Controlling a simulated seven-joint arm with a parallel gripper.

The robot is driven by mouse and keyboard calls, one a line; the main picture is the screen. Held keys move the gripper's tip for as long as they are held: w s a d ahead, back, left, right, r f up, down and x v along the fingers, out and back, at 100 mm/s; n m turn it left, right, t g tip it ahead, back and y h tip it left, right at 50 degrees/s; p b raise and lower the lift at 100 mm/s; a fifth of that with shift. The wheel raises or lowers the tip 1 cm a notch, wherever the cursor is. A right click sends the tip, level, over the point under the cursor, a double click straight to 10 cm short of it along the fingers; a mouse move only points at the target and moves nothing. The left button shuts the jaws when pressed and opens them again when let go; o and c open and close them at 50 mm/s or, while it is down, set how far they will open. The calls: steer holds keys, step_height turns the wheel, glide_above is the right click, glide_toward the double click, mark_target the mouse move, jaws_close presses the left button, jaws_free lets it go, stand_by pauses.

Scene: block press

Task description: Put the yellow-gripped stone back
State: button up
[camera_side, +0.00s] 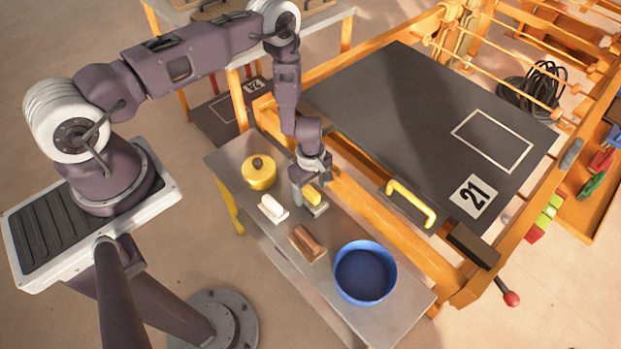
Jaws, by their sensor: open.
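The yellow-gripped stone (316,207) is a pale block with a yellow handle on top. It sits on the grey metal side table (392,318), near the edge beside the press. My gripper (309,192) points down right at its yellow handle and is open. A finger hides part of the handle, and I cannot tell whether the fingers touch it.
A white-gripped block (272,208), a brown-gripped block (307,243), a yellow lidded pot (259,173) and a blue bowl (365,272) stand around the stone. The orange-framed press with its dark bed (400,110) and yellow handle (411,203) lies to the right.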

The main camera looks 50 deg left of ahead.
step_height(320, 180, up, 9)
steer(key=shift+r, duration=0.1)
steer(key=w+d+r+m+t+h, duration=0.1)
steer(key=w+r+m, duration=0.1)
steer(key=r, duration=0.5)
steer(key=w+d+r+m+t, duration=0.1)
steer(key=w+r, duration=0.1)
steer(key=r, duration=0.4)
step_height(320, 180, up, 16)
steer(key=m+t, duration=0.1)
steer(key=m, duration=0.4)
glide_above(311, 189)
steer(key=d, duration=0.4)
steer(key=s+r+m+t, duration=0.1)
steer(key=s+r+m, duration=0.4)
steer(key=s+r, duration=0.45)
steer(key=s+a+r+m, duration=0.1)
steer(key=s+r+m, duration=0.1)
steer(key=s, duration=0.4)
steer(key=s+a+r+m+t+y, duration=0.1)
steer(key=s+a+r+m, duration=0.1)
steer(key=s, duration=0.5)
steer(key=shift+s+a+r+m+t, duration=0.2)
steer(key=shift+r+m+t, duration=0.1)
steer(key=shift+r+m, duration=0.15)
